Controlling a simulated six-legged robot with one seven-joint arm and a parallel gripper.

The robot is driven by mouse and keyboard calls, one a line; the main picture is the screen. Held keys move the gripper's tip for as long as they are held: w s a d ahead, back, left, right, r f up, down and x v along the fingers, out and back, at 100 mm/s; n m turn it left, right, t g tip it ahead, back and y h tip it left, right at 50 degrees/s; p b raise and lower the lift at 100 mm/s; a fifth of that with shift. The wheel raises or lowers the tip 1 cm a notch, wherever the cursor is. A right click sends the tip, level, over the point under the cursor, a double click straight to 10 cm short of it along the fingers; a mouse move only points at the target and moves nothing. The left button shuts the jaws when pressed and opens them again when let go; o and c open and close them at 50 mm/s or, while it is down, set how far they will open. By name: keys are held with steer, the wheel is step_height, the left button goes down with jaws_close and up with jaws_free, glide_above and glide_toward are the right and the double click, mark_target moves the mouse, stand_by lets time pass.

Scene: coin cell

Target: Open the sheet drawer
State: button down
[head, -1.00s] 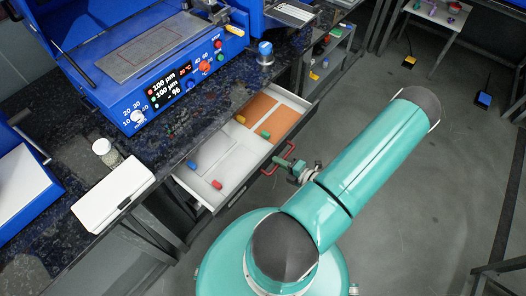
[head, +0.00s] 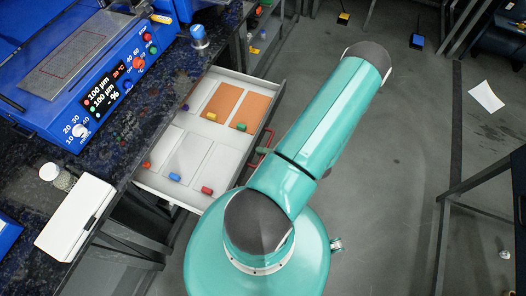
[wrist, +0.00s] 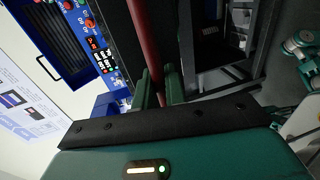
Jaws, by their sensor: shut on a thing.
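The sheet drawer (head: 231,158) is pulled well out from under the dark speckled bench in the head view. Orange sheets (head: 251,108) and pale grey sheets (head: 190,153) lie inside, with several small coloured blocks on them. Its red handle (head: 255,162) is on the drawer front, partly hidden by my arm. In the wrist view the red handle bar (wrist: 144,40) runs down between the green fingers of my gripper (wrist: 158,85). My gripper is shut on the handle. In the head view it is mostly hidden behind my arm.
On the bench are a blue coating machine (head: 95,80), a blue-topped metal cylinder (head: 199,36), a small jar (head: 50,173) and a white box (head: 75,212). A dark table frame (head: 440,200) stands at the right. Grey floor (head: 390,150) lies open between.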

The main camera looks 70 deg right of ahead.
steer(key=c, duration=1.8)
jaws_free()
steer(key=v, duration=1.3)
steer(key=shift+s, duration=0.4)
